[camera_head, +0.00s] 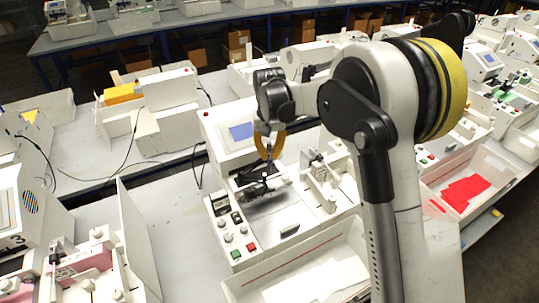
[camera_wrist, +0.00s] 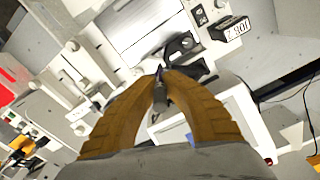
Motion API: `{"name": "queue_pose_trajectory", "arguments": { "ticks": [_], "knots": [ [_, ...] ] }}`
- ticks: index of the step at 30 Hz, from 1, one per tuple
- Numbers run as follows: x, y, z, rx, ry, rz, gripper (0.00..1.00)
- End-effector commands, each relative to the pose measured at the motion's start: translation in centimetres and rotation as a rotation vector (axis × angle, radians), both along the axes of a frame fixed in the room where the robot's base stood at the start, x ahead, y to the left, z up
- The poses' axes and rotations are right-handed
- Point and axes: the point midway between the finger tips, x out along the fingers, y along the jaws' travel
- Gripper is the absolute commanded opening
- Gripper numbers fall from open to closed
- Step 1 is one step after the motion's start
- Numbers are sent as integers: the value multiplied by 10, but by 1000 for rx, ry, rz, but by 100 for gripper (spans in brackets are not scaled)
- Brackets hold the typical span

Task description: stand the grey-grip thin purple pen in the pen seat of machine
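My gripper (camera_head: 268,148) has its two tan fingers pointing down over the middle of the machine (camera_head: 265,218). In the wrist view the fingertips (camera_wrist: 162,76) close in on a thin dark grey piece, which looks like the grip of the pen (camera_wrist: 159,93). No purple can be made out on it. In the head view a thin dark tip shows under the fingers, just above the machine's black carriage parts (camera_head: 256,188). The black parts also show beyond the fingertips in the wrist view (camera_wrist: 183,46). I cannot tell the pen seat's opening, or whether the pen touches it.
A control panel with green and red buttons (camera_head: 237,240) lies left of the black parts. A white housing with a blue screen (camera_head: 241,131) stands behind. White upright fittings (camera_head: 318,172) stand close on the right. An open white tray (camera_head: 300,268) is in front.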

Motion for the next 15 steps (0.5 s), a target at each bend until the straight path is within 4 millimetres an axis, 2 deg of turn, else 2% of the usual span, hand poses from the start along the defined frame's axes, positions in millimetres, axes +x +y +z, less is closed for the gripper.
{"name": "queue_pose_trajectory", "arguments": {
  "ticks": [15],
  "knots": [
    [0, 0, -49, 0, 0, 0, 0]
  ]
}}
